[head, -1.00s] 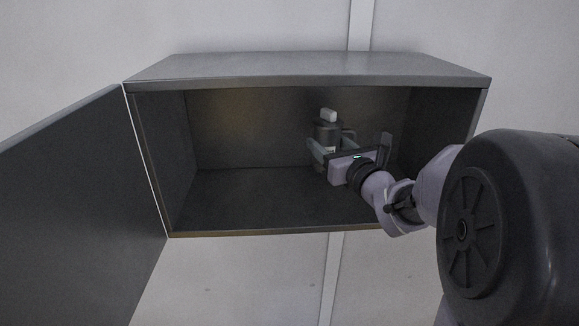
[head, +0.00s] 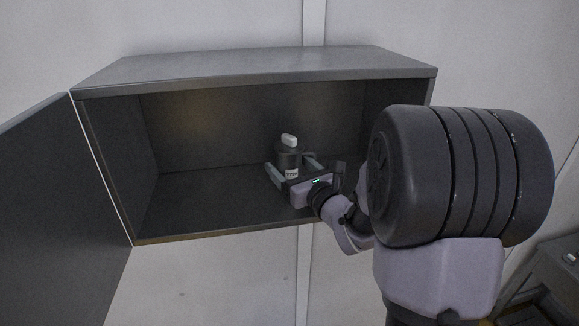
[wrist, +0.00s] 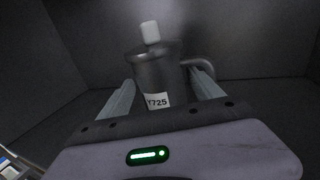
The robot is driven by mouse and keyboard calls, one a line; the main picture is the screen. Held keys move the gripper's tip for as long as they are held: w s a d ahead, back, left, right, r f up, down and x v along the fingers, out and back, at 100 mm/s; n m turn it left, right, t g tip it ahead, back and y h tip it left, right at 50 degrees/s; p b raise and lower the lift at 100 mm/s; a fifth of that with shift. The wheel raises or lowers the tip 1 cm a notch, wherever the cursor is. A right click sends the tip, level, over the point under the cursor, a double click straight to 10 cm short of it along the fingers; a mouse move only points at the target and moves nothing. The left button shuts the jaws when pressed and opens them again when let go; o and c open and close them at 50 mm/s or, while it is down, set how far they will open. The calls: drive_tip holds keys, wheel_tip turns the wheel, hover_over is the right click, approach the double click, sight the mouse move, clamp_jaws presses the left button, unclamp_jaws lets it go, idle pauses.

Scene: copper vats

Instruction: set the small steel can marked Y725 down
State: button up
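The small steel can (head: 287,158) is dark grey, with a white knob on top, a side handle and a white label. In the wrist view the can (wrist: 158,72) stands upright, and its label reads Y725. My gripper (head: 292,172) is inside the open grey cabinet (head: 255,68), with one finger on each side of the can.
The cabinet's door (head: 55,205) stands wide open at the left. The cabinet floor (head: 195,205) is bare to the left of the can. The side walls and top edge close in the space around my arm. A dark table (head: 552,275) stands at the lower right.

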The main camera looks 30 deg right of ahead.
drive_tip(key=shift+s+r, duration=0.1)
drive_tip(key=shift+r+p, duration=0.15)
drive_tip(key=shift+p, duration=0.15)
drive_tip(key=s+b, duration=0.1)
drive_tip(key=s, duration=0.2)
drive_tip(key=s+b, duration=0.1)
drive_tip(key=s, duration=0.3)
drive_tip(key=s+b, duration=0.2)
drive_tip(key=s, duration=0.1)
drive_tip(key=shift+s+d, duration=0.25)
drive_tip(key=shift+s, duration=0.75)
drive_tip(key=shift+w, duration=0.1)
